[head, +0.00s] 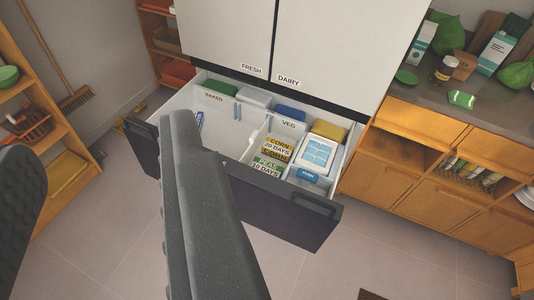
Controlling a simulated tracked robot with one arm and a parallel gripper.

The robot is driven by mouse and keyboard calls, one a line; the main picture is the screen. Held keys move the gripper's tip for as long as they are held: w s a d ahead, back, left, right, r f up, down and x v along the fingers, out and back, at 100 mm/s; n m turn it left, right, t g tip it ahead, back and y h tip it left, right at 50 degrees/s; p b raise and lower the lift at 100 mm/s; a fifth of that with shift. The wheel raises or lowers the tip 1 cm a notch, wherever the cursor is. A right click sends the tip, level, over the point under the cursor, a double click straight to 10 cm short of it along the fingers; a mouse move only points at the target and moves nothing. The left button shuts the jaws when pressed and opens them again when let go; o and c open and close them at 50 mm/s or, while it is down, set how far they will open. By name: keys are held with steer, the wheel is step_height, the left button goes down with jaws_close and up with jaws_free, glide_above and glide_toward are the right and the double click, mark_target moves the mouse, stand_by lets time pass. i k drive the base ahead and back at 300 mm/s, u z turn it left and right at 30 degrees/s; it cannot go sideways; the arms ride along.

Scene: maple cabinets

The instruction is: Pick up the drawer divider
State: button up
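The freezer drawer (285,200) under the fridge is pulled open. A thin white upright panel (256,136), which looks like the drawer divider, runs front to back between the left section and the "VEG" section. Its near end is close to my finger, and I cannot tell whether it is loose or fixed. My gripper (105,135) shows as two large grey fingers, one across the middle and one at the left edge. They are wide apart with nothing between them. The middle finger hides part of the drawer's left section and front.
Wooden shelves (62,135) stand left, a counter with cabinets (440,190) right. The floor (340,265) in front is mostly clear.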

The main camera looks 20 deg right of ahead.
mark_target(257, 138)
steer(key=z, duration=0.55)
steer(key=i, duration=1.1)
steer(key=u, duration=2.6)
steer(key=k, duration=0.85)
steer(key=z, duration=0.3)
